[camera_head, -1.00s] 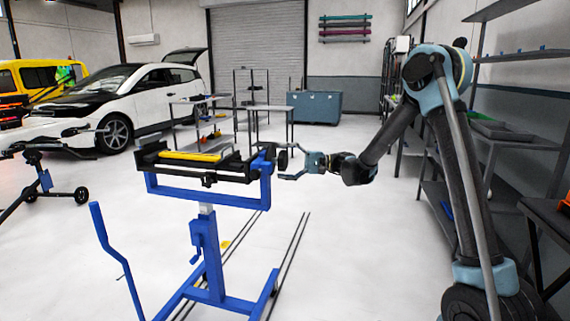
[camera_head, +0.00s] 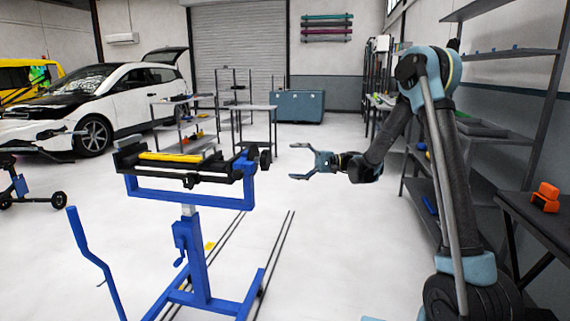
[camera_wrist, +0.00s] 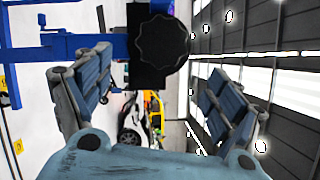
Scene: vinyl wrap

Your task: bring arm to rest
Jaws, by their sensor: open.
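My gripper (camera_head: 300,162) is open and empty, held out level to the left from my arm, in mid-air to the right of the blue work stand (camera_head: 196,260). A gap of floor shows between its fingers and the stand's black end knob (camera_head: 264,158). In the wrist view, my gripper's two fingers (camera_wrist: 160,95) are spread wide with nothing between them but background. The black knob (camera_wrist: 162,52) shows beyond them, near the top middle.
A table with an orange object (camera_head: 545,197) stands at the right, beside shelves (camera_head: 510,130). A white car (camera_head: 110,105) and a teal cabinet (camera_head: 298,106) are farther back. Open floor lies between the stand and my base.

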